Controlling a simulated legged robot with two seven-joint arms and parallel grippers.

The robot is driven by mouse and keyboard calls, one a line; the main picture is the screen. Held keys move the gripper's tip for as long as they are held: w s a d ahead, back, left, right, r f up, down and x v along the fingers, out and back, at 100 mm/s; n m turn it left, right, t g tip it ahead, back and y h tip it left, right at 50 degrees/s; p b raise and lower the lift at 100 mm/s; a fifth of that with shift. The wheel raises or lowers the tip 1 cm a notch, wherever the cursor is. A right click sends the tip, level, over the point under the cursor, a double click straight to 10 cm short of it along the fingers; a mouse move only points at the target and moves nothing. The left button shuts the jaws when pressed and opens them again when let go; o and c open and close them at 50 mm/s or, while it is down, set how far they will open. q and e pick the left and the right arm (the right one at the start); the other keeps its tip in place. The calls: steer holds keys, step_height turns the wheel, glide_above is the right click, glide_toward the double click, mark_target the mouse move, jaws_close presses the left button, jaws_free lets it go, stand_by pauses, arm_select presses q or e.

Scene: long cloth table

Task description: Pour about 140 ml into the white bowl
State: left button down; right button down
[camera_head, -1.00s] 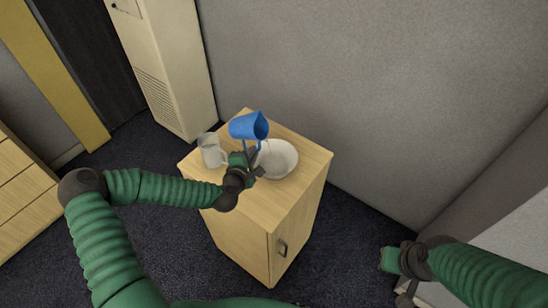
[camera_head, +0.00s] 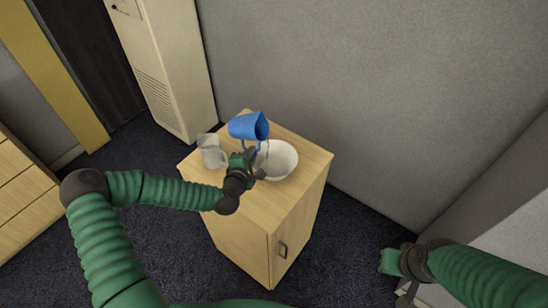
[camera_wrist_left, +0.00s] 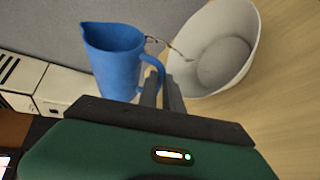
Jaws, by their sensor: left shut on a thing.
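A blue jug (camera_head: 244,127) is held tilted above the cabinet top, its mouth turned toward the white bowl (camera_head: 289,161). My left gripper (camera_head: 254,160) is shut on the jug's handle. The left wrist view shows the blue jug (camera_wrist_left: 112,62), its handle between the fingers (camera_wrist_left: 163,88), and the white bowl (camera_wrist_left: 240,75) beside them. A thin stream (camera_wrist_left: 180,52) runs from the jug's mouth side to the bowl. The liquid level in the bowl cannot be made out. My right gripper (camera_head: 404,290) hangs low at the right, away from the cabinet; its fingers are unclear.
A pale grey mug or jug (camera_head: 209,153) stands on the wooden cabinet (camera_head: 285,205), left of the bowl and close to my left gripper. A grey wall (camera_head: 390,90) rises behind. The cabinet top's front part is bare.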

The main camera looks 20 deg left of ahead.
arm_select(q)
steer(key=shift+a+r+y, duration=0.1)
steer(key=shift+y, duration=0.2)
stand_by(0.7)
steer(key=shift+d+f+m+t+b, duration=0.3)
steer(key=shift+m+b, duration=0.2)
steer(key=shift+b, duration=0.2)
steer(key=shift+a+f+b, duration=0.2)
steer(key=shift+f+b, duration=0.05)
steer(key=shift+b, duration=0.15)
stand_by(0.4)
steer(key=r+n+h+p, duration=0.1)
steer(key=p, duration=0.1)
steer(key=n+g+h+p, duration=0.1)
steer(key=n+p, duration=0.1)
steer(key=shift+r+p, duration=0.4)
steer(key=shift+r, duration=0.1)
stand_by(1.5)
